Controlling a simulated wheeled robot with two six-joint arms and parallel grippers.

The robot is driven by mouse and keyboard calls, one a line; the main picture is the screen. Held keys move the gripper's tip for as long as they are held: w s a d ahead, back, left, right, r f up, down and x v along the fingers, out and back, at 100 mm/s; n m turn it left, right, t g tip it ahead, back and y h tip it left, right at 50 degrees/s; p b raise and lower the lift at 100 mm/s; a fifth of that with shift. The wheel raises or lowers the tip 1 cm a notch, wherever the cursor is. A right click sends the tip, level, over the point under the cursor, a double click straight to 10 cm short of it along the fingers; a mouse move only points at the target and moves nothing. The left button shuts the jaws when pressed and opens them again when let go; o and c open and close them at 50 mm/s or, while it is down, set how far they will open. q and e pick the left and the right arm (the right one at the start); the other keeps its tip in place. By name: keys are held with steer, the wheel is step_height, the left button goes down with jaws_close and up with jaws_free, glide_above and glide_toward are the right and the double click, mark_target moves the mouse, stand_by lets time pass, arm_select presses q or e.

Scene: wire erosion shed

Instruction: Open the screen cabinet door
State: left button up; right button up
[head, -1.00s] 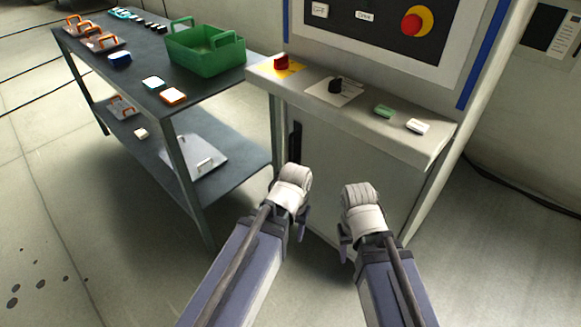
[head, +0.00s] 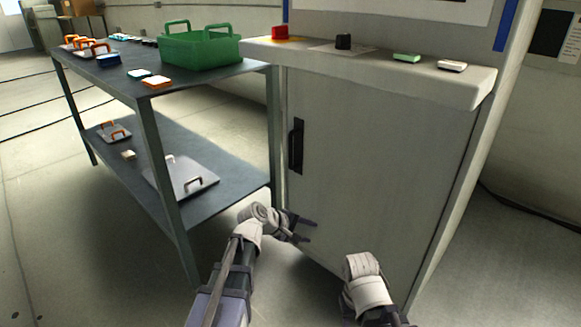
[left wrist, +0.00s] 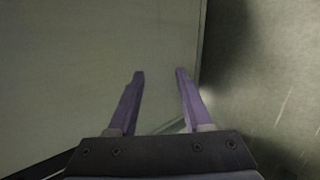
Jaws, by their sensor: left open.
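The grey cabinet door (head: 375,165) is shut, under the sloped control ledge in the head view. Its black vertical handle (head: 296,146) is near the door's left edge. My left gripper (head: 312,231) is open and empty, in front of the door's lower left part and below the handle. The left wrist view shows its two purple fingers (left wrist: 160,75) apart, with a flat pale panel beyond and a vertical edge just right of them. My right arm shows at the bottom right of the head view; its fingers are hidden.
A dark two-tier table (head: 225,85) stands left of the cabinet, with a green crate (head: 203,50) on top and a grey tray (head: 190,178) below. The control ledge (head: 400,75) juts out above the door. The floor at right is clear.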

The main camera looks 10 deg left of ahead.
arm_select(q)
steer(key=w+a+r+n+t+h, duration=0.1)
steer(key=w+a+r+n+t, duration=0.3)
steer(key=w+r+n, duration=0.35)
step_height(320, 180, up, 6)
steer(key=r+n+t+y, duration=0.15)
steer(key=n+t, duration=0.45)
steer(key=n, duration=0.7)
glide_above(290, 165)
steer(key=shift+w+f+y, duration=0.35)
steer(key=shift+w+f, duration=0.05)
steer(key=shift+f, duration=0.1)
jaws_close()
